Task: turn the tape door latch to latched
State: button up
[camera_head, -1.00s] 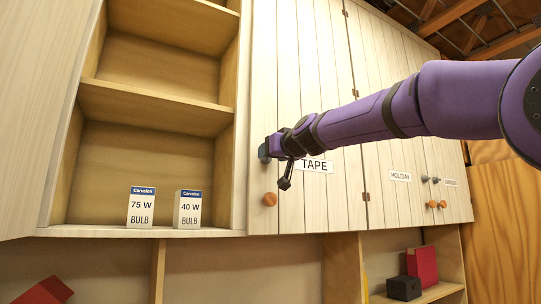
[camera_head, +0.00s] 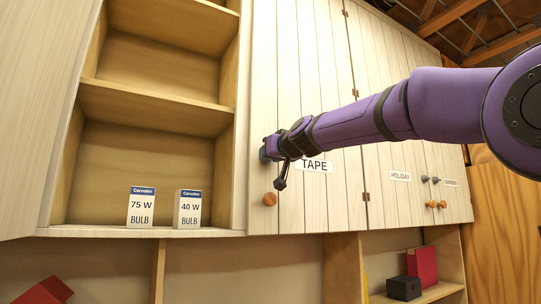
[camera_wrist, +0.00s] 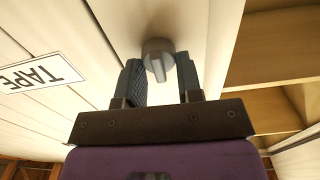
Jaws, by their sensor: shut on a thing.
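The tape door (camera_head: 290,90) is a pale plank cabinet door with a TAPE label (camera_head: 315,165); it looks closed. Its grey latch (camera_wrist: 157,48) is a round knob with a narrow grip bar, seen between my fingers in the wrist view. In the head view the latch (camera_head: 263,154) shows only as a grey edge at the door's left side, mostly hidden by my gripper (camera_head: 272,148). My gripper (camera_wrist: 159,78) is shut on the latch, one finger on each side of the bar. I cannot tell whether the latch is at latched.
An orange round knob (camera_head: 270,199) sits below the latch on the door. To the left is an open shelf (camera_head: 150,105) with two bulb boxes (camera_head: 141,206). The HOLIDAY door (camera_head: 400,130) is to the right, with more grey latches and orange knobs beyond it.

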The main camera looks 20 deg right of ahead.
jog(key=shift+d+f+m, duration=0.1)
jog(key=shift+m, duration=2.85)
jog(key=shift+d+f+m, duration=0.1)
jog(key=shift+m, duration=2.8)
jog(key=shift+d+f+m, duration=0.1)
jog(key=shift+m, duration=2.85)
jog(key=o, duration=0.9)
jog(key=s, duration=0.3)
jog(key=s+d, duration=0.1)
jog(key=s, duration=0.3)
jog(key=s+d, duration=0.1)
jog(key=s, duration=0.2)
jog(key=shift+s+d, duration=0.1)
jog(key=shift+s, duration=0.15)
